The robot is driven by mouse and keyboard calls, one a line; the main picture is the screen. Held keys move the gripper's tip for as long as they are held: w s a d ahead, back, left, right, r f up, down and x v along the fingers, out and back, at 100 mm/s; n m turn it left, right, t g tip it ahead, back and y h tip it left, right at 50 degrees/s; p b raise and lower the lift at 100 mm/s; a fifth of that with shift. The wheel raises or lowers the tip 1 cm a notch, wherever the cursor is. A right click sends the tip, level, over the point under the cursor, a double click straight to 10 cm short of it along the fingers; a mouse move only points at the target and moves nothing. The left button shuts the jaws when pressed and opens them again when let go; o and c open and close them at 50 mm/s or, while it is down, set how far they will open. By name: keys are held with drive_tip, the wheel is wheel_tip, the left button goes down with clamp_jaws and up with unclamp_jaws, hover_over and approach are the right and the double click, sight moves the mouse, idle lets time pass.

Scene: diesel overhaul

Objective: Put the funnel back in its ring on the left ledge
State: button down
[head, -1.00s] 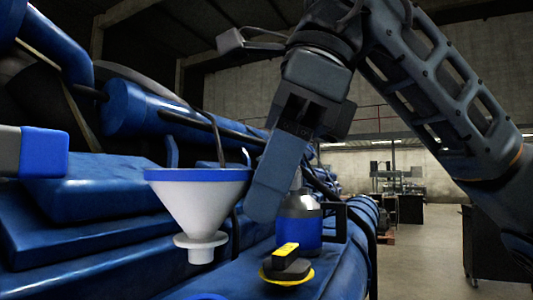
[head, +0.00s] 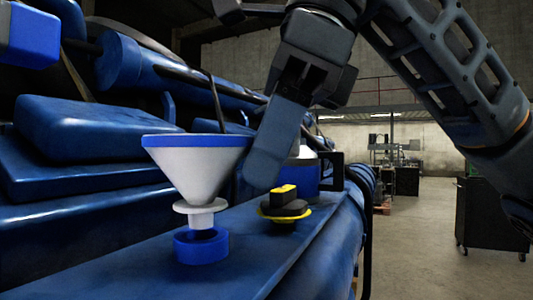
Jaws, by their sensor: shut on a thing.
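The funnel (head: 196,172) is a white cone with a blue rim and a pale collar and spout below. It is upright in the head view. My gripper (head: 262,170) is shut on the right side of the funnel; the finger contact is mostly hidden. The blue ring (head: 201,250) sits on the ledge (head: 120,278), directly below the funnel in the picture. The spout's lower end shows at or just over the ring's opening; I cannot tell whether it has entered. The collar is clear above the ring.
A black and yellow cap (head: 285,205) sits on the ledge right of the ring. Behind my gripper stands a blue and grey container (head: 305,172) beside a black bracket (head: 331,171). Blue engine blocks (head: 90,130) rise on the left.

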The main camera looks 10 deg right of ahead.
idle(0.4)
drive_tip(key=shift+f+b, duration=1.05)
drive_tip(key=shift+f, duration=0.15)
drive_tip(key=c, duration=0.9)
unclamp_jaws()
drive_tip(key=shift+b+v, duration=0.4)
drive_tip(key=shift+v, duration=3.55)
